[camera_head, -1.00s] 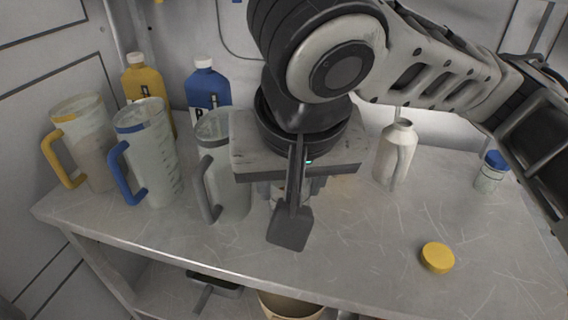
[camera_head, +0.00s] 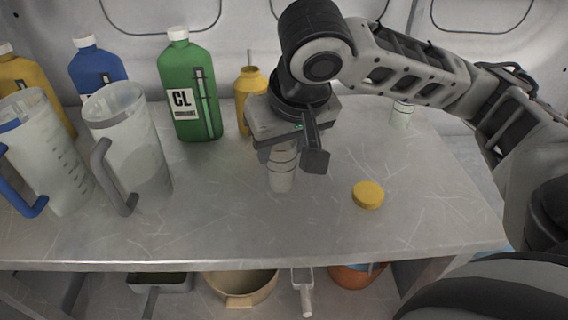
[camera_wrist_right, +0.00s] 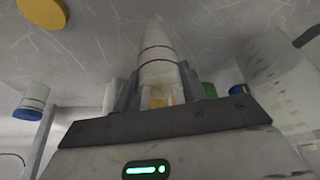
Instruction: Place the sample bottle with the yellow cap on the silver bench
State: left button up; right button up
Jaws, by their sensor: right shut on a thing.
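My right gripper (camera_head: 293,150) points down over the scratched silver bench (camera_head: 250,225). It is shut on a pale, translucent sample bottle (camera_head: 282,172) with dark bands. The bottle is roughly upright, its lower part below the fingers; I cannot tell whether its base touches the bench. In the right wrist view the bottle (camera_wrist_right: 158,48) stands out from between the fingers, with a bit of yellow at its gripped end, where the cap is mostly hidden. My left gripper is out of view.
A loose yellow disc (camera_head: 368,195) lies right of the bottle. A green jug (camera_head: 190,90), a yellow can (camera_head: 247,88) and a grey-handled pitcher (camera_head: 128,150) stand left. A blue-capped bottle (camera_wrist_right: 32,102) shows in the wrist view. The bench front is clear.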

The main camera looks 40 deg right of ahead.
aim_at(284, 162)
jog(key=shift+w+d+f, duration=0.1)
jog(key=shift+d+f, duration=0.1)
jog(key=shift+f, duration=0.1)
notch_tip(284, 162, down, 2)
jog(key=shift+d+f+b, duration=0.1)
jog(key=shift+f+b, duration=0.15)
jog(key=shift+b, duration=0.15)
jog(key=shift+f, duration=0.25)
jog(key=shift+f, duration=0.15)
jog(key=o, duration=1)
